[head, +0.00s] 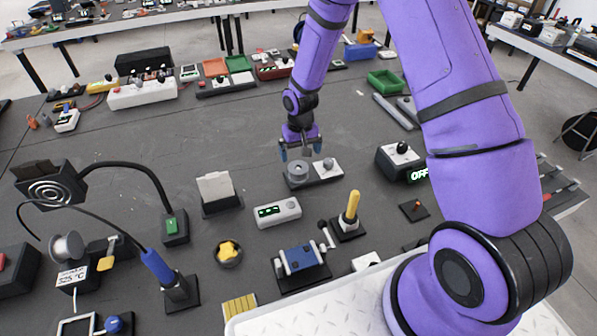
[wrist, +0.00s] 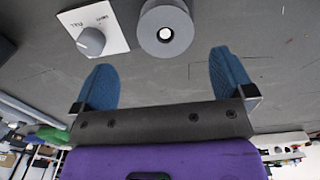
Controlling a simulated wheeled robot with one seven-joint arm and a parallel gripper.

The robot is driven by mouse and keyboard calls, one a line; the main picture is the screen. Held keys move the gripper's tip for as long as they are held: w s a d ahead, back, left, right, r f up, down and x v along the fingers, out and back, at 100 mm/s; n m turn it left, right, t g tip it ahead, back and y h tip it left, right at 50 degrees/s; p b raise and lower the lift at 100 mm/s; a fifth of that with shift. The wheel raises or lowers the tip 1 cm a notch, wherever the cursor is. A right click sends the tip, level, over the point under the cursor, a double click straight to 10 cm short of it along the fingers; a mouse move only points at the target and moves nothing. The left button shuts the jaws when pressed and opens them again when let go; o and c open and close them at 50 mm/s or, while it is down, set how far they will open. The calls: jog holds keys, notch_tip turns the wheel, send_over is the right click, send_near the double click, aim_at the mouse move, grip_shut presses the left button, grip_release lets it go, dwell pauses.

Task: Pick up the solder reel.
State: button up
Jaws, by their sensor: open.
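A plate with a grey knob (head: 327,165) sits right beside the reel, on its right in the head view; it also shows in the wrist view (wrist: 92,40). A black box reading OFF (head: 400,158) stands further right. Bench (head: 200,130) is clear to the reel's left and behind it.

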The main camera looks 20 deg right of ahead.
aim_at(298, 167)
jog(key=shift+w+a+f, duration=0.1)
jog(key=shift+a+f, duration=0.1)
jog(key=shift+f, duration=1.6)
jog(key=shift+a+f, duration=0.15)
jog(key=shift+f, duration=1.65)
jog(key=c, duration=1)
